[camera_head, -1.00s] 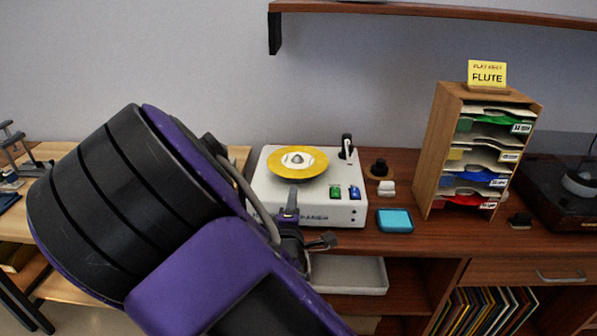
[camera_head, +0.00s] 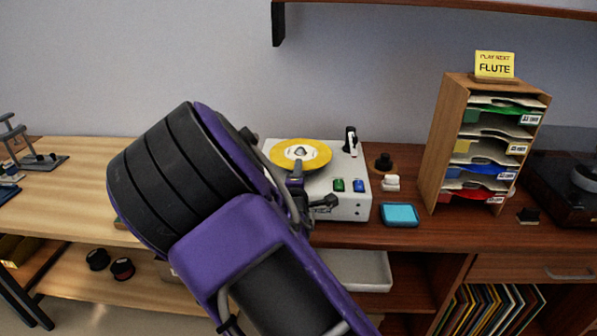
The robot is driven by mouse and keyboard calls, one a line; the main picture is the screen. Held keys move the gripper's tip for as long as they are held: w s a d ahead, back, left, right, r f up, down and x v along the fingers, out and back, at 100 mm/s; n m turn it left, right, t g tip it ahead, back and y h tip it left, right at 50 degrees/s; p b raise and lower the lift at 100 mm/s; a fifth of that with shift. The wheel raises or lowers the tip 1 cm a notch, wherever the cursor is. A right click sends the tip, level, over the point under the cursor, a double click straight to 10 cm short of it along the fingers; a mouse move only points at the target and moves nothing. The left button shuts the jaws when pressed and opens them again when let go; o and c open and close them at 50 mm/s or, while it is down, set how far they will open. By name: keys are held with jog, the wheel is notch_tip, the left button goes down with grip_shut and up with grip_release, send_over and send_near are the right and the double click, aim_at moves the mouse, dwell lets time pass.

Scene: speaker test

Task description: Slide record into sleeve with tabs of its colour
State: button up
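A yellow record (camera_head: 309,153) with a white centre lies on the white record player (camera_head: 352,203). A wooden rack (camera_head: 441,146) at the right holds several sleeves, one above the other. Their tabs are green (camera_head: 505,111), yellow (camera_head: 462,146), blue (camera_head: 478,168) and red (camera_head: 468,193) from top to bottom. My gripper (camera_head: 309,195) is in front of the record player, near the record's front edge. My own arm partly hides it, and I cannot tell if its fingers are open or touch the record.
A yellow sign reading "FLUTE" (camera_head: 495,64) stands on the rack. A blue square item (camera_head: 399,214), a white block (camera_head: 390,183) and a black knob (camera_head: 384,162) lie between player and rack. A dark turntable (camera_head: 566,190) is at the far right. A shelf (camera_head: 430,18) hangs above.

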jog(key=shift+w, duration=0.1)
jog(key=shift+c, duration=0.4)
jog(key=c, duration=0.3)
grip_shut()
jog(key=shift+f, duration=0.15)
dwell(0.5)
dwell(0.3)
jog(key=shift+r+p, duration=0.3)
jog(key=shift+r+p, duration=1.2)
jog(key=shift+r, duration=0.3)
